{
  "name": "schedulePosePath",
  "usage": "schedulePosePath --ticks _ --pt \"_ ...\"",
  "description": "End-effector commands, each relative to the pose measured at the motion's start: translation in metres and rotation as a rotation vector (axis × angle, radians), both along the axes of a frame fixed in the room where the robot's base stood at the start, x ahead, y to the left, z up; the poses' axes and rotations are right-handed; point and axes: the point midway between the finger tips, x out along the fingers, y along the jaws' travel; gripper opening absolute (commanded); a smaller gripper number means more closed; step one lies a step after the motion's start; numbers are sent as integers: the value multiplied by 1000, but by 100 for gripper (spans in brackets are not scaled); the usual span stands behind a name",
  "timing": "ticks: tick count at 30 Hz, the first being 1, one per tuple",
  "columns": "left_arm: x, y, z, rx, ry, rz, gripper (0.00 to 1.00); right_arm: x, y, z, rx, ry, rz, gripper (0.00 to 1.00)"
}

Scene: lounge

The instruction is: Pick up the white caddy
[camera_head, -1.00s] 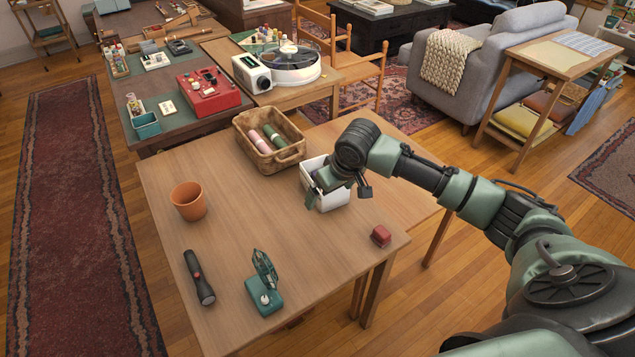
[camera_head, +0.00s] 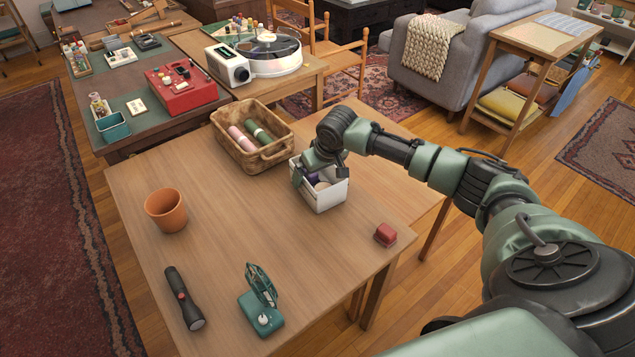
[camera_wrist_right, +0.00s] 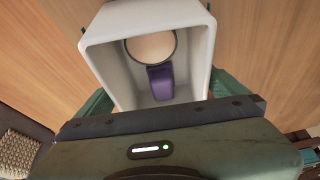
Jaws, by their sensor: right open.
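The white caddy (camera_head: 323,199) stands upright on the wooden table, near the middle of its back right side. My right gripper (camera_head: 318,171) is open at the caddy's back part, pointing down. In the right wrist view its green fingers lie on either side of the caddy; I cannot tell whether they touch it. The gripper and wrist hide the caddy's back rim in the head view. My left gripper is not in view.
A woven basket (camera_head: 277,153) with rolls stands close behind the caddy to the left. A small red box (camera_head: 385,235) is at the right edge. The table's middle is clear.

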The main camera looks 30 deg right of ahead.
Motion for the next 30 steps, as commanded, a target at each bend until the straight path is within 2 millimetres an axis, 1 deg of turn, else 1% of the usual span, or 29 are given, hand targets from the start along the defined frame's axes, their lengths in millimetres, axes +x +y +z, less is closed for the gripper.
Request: schedulePosePath --ticks 1,4,14,30 --pt "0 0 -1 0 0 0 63 2 0 -6 -1 1 0 100" --pt "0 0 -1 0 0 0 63 4 0 -10 -1 -1 1 100" --pt "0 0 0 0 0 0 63 4 0 -10 -1 -1 1 100" --pt "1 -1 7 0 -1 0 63 4 -1 -14 -2 -1 0 100"
